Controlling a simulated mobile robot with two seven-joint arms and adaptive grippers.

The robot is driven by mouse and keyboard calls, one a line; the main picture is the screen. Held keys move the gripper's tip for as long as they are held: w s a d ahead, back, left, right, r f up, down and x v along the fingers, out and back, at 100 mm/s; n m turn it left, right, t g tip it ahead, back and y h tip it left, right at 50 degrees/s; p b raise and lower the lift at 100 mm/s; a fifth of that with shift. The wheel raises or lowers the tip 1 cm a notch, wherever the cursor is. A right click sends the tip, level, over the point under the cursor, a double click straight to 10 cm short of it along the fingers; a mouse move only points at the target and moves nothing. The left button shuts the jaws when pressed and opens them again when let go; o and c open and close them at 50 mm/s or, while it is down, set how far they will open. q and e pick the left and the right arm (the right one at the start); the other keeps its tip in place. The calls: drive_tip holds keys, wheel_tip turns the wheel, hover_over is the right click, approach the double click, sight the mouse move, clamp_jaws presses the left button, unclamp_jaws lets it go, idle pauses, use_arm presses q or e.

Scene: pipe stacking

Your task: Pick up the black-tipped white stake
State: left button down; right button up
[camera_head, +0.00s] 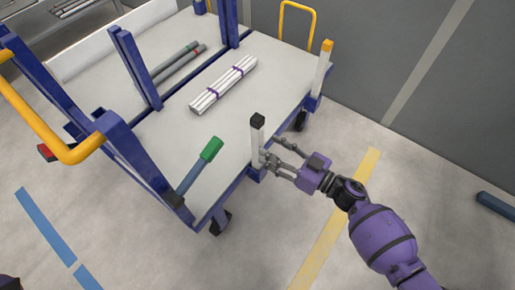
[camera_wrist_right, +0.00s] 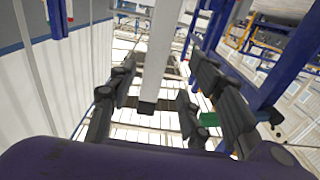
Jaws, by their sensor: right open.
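The black-tipped white stake (camera_head: 256,143) stands upright at the near edge of the cart, its black tip on top. My right gripper (camera_head: 271,150) is open beside it, coming in from the right, with its fingertips close to the stake's shaft. In the right wrist view the white stake (camera_wrist_right: 160,52) runs down between the spread fingers of the gripper (camera_wrist_right: 163,85), its black end towards my palm. I cannot tell whether a finger touches it. My left gripper is not in view.
The flat cart (camera_head: 232,128) has blue posts and yellow handles. A green-tipped stake (camera_head: 197,168) leans left of the white one; a yellow-tipped stake (camera_head: 321,70) stands at the right corner. Strapped white pipes (camera_head: 224,85) and grey pipes (camera_head: 180,65) lie on the deck.

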sight(261, 139)
drive_tip(key=x, duration=0.3)
drive_tip(key=r+x, duration=0.1)
drive_tip(key=x, duration=0.1)
drive_tip(key=shift+w+a, duration=0.15)
drive_tip(key=shift+w, duration=0.3)
drive_tip(key=shift+w+a, duration=0.25)
drive_tip(key=shift+a, duration=0.05)
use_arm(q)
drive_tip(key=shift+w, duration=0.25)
use_arm(e)
clamp_jaws()
